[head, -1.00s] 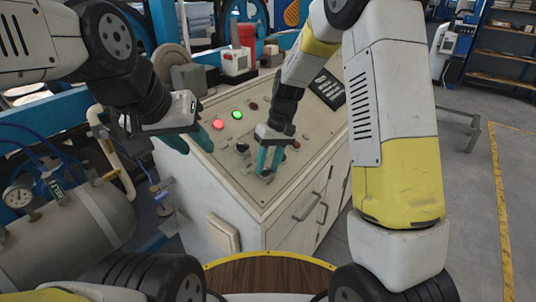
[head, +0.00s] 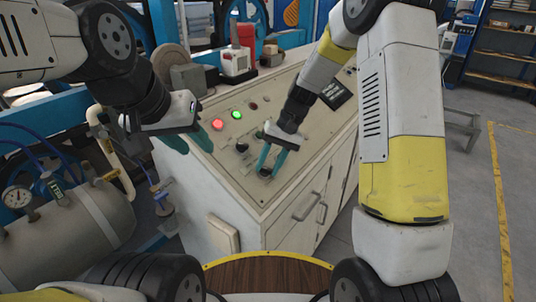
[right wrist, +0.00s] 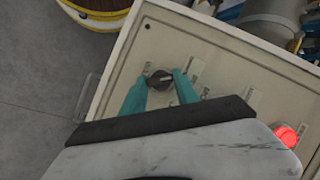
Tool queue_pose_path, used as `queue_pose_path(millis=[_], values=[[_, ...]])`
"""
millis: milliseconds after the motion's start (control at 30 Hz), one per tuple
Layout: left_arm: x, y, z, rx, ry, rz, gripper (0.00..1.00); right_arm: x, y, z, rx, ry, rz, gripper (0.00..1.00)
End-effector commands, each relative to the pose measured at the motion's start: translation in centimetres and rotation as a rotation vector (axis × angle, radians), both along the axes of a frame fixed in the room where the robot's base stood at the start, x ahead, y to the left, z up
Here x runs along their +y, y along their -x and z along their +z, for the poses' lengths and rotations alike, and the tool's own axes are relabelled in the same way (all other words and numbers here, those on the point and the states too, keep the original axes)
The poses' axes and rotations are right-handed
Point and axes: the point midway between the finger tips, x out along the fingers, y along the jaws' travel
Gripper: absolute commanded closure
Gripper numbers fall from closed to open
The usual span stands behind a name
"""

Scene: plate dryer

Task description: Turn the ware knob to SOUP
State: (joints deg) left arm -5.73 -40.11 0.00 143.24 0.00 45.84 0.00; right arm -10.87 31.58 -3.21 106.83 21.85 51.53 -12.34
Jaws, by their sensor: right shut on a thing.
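A dark round knob (right wrist: 160,79) with a grey pointer bar sits on the cream panel in the right wrist view. Small labels stand around it, too blurred to read with certainty. My right gripper (right wrist: 161,88) is shut on this knob, with one teal finger on each side. In the head view my right gripper (head: 271,165) is tilted over the near part of the panel, and its fingers largely hide the knob. My left gripper (head: 188,141) is open and empty at the panel's left edge.
The sloping control panel (head: 304,110) carries a red lamp (head: 218,124), a green lamp (head: 236,115) and another dark knob (head: 241,147). A tank with a gauge (head: 85,220) stands at the left. The floor at the right is open.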

Motion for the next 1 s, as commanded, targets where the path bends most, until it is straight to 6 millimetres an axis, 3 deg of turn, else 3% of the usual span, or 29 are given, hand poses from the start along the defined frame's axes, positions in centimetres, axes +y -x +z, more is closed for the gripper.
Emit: queue_pose_path(millis=[600,1000], values=[[0.00,0.00,0.00,0.000,0.000,0.000,0.64,-0.61,0.03,-0.24,0.238,-0.174,-0.510,1.00],[0.00,0.00,0.00,0.000,0.000,0.000,0.64,-0.72,0.17,-0.34,0.354,-0.258,-0.756,1.00]])
